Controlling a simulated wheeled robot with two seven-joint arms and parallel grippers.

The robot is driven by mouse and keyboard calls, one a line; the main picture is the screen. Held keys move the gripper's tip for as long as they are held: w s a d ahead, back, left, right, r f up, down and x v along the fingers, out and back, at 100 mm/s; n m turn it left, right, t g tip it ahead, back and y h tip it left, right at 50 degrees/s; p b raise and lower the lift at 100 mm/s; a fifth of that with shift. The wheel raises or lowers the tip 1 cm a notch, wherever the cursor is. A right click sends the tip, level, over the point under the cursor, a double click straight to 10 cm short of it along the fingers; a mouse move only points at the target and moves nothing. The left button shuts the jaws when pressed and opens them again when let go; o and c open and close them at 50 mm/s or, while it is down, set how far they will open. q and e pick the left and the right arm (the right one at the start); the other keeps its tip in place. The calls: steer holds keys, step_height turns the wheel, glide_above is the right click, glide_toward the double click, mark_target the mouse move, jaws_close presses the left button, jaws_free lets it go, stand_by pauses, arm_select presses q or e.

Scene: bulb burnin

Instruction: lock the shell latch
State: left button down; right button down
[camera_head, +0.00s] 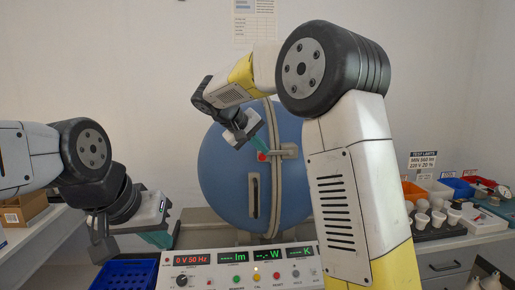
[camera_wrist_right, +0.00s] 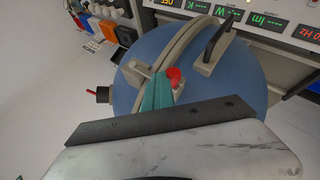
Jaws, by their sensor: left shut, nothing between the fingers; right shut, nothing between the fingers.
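The shell is a large blue sphere (camera_head: 222,180) behind the control panel; it also fills the middle of the right wrist view (camera_wrist_right: 245,80). Its latch has a grey bracket (camera_head: 289,151) and a red tip (camera_head: 262,157), on the seam near the upper front. In the right wrist view the red tip (camera_wrist_right: 174,77) is right beside my teal fingertips. My right gripper (camera_head: 258,145) is shut and empty, just above and left of the red tip; I cannot tell if they touch. My left gripper (camera_head: 160,238) is shut and empty, low at the left, away from the shell.
A dark handle (camera_head: 254,196) stands on the shell's front. The control panel (camera_head: 245,270) with lit displays is in front. A blue tray (camera_head: 125,274) is at lower left, a cardboard box (camera_head: 22,208) further left. Several bulbs (camera_head: 437,217) and coloured bins stand on the right bench.

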steer(key=shift+s+a+f, duration=0.1)
steer(key=shift+f, duration=0.15)
arm_select(q)
steer(key=shift+a, duration=0.5)
arm_select(e)
steer(key=s+a+r, duration=0.4)
steer(key=s+r, duration=0.1)
steer(key=r, duration=0.5)
steer(key=shift+s+r, duration=0.15)
steer(key=s+d+f+g+y, duration=0.1)
steer(key=s+d+f+y, duration=0.3)
steer(key=s, duration=0.5)
steer(key=s+d+f+g+y, duration=0.1)
steer(key=s+d+f+y, duration=0.2)
steer(key=s+d+f, duration=0.45)
steer(key=s+a+f+m+t+y, duration=0.1)
steer(key=s+f+m+y, duration=0.1)
steer(key=s+f, duration=0.4)
steer(key=s+m, duration=0.1)
steer(key=s, duration=0.3)
steer(key=shift+a+f+t, duration=0.15)
steer(key=shift+a+t, duration=0.2)
steer(key=shift+t, duration=0.05)
